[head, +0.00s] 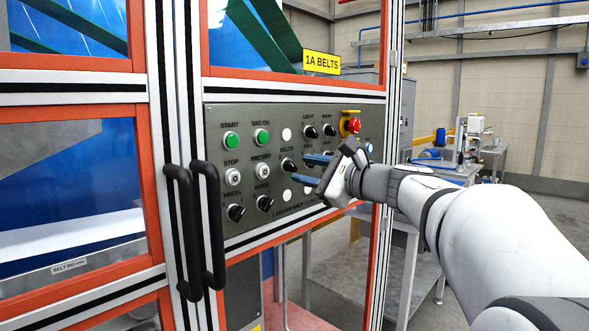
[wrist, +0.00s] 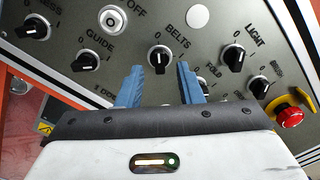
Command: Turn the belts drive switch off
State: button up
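The belts switch (head: 288,165) is a small black rotary knob on a dark grey control panel. It also shows in the wrist view (wrist: 160,59), under the label BELTS with 0 and 1 marks. Which mark it points to is too small to tell for sure. My gripper (head: 300,168) is open, with its two blue fingers pointing at the panel just right of the knob in the head view. In the wrist view my gripper (wrist: 159,68) has the knob centred between its fingertips. I cannot tell whether the fingers touch it; they hold nothing.
The guide knob (wrist: 85,61), the light knob (wrist: 234,58) and a red emergency button (head: 350,126) are on the same panel (head: 247,143). Green start buttons (head: 231,140) sit at upper left. Black door handles (head: 210,225) stick out left of the panel.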

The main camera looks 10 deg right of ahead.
jog(key=v, duration=0.5)
jog(key=shift+s+d, duration=0.15)
jog(key=shift+s, duration=0.05)
jog(key=s+a+f+n+g+h+p, duration=0.3)
jog(key=s+a+f+n+g+p, duration=0.45)
jog(key=f, duration=0.25)
jog(key=s+d+f+n+g+h+p, duration=0.1)
jog(key=s+f+n+g+h+p, duration=0.1)
jog(key=s+n, duration=0.4)
jog(key=s+d+f+n+g+h+p, duration=0.2)
jog(key=s+f+n+h+p, duration=0.3)
jog(key=s+f+n, duration=0.1)
jog(key=shift+s+f+h+p, duration=0.35)
jog(key=shift+s+f, duration=0.25)
jog(key=shift+s, duration=0.55)
jog(key=shift+d+g, duration=0.15)
jog(key=shift+g, duration=0.1)
